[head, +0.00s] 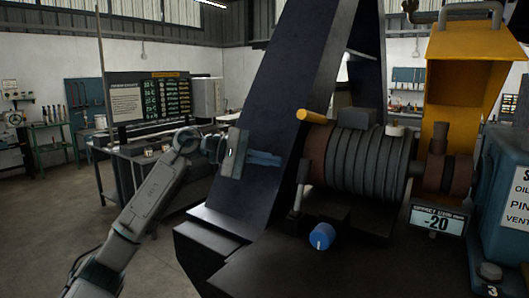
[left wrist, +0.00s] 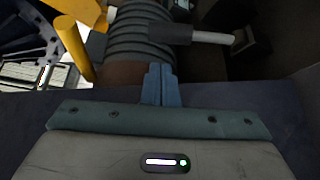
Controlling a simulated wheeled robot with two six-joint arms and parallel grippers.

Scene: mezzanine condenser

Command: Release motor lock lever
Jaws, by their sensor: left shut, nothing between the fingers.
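The ribbed grey motor (head: 368,160) with brown ends sits right of a dark slanted frame. A yellow-handled lever (head: 316,117) sticks out to the left at its upper left; a yellow bar also shows in the left wrist view (left wrist: 75,48). A blue knob (head: 320,237) is below the motor. No label shows which is the motor lock lever. My left gripper (head: 272,159), with blue fingers, is shut and empty. In the head view it is left of the motor and below the yellow handle. In the left wrist view, its closed fingers (left wrist: 158,84) point toward the motor, apart from the yellow bar.
The dark slanted frame (head: 292,90) rises close to my left gripper. A yellow housing (head: 463,70) and a blue tank (head: 504,195) stand to the right. Open floor (head: 50,230) is at the left.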

